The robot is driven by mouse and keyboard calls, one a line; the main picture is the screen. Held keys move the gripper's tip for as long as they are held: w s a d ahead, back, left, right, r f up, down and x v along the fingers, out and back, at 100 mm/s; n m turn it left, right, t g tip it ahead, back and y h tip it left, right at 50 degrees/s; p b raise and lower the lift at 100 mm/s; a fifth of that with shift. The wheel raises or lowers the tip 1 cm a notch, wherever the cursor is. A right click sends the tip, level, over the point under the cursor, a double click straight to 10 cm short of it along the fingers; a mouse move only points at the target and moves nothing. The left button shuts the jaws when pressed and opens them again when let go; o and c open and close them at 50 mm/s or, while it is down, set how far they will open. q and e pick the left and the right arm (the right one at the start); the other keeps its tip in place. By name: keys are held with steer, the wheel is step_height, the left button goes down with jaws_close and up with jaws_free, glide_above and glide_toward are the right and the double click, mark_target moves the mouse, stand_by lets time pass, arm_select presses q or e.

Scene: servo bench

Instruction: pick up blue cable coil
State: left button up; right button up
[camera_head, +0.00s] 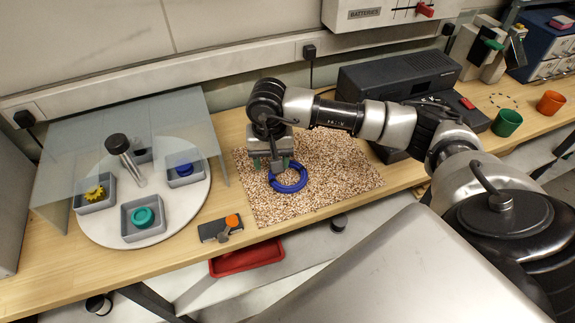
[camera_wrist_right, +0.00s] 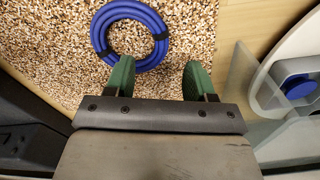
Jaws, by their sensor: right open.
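The blue cable coil (camera_head: 289,187) lies flat on a speckled brown mat (camera_head: 335,165) on the wooden bench. It is a ring with black ties, and in the right wrist view the coil (camera_wrist_right: 98,33) is at the top, left of centre. My right gripper (camera_head: 265,163) is above the mat at the coil's upper left side. In the right wrist view my right gripper (camera_wrist_right: 159,75) has two green fingers spread apart with nothing between them. The left finger appears close to or overlapping the coil's edge; I cannot tell whether they touch. My left gripper is not in view.
A round white turntable (camera_head: 110,225) with grey trays stands at the left under a clear shield (camera_head: 75,150). An orange-and-black tool (camera_head: 222,228) lies by the mat. A dark device (camera_head: 400,80), a green cup (camera_head: 506,122) and an orange cup (camera_head: 550,102) stand right. A red bin (camera_head: 245,258) sits below.

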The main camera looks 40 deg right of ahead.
mark_target(282, 189)
step_height(282, 189, down, 4)
steer(key=shift+s+r+p, duration=0.15)
steer(key=shift+r+p, duration=0.05)
steer(key=shift+p, duration=0.65)
steer(key=shift+f, duration=0.6)
steer(key=shift+c, duration=0.9)
steer(key=c, duration=0.8)
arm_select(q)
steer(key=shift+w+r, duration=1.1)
arm_select(e)
steer(key=shift+r, duration=0.1)
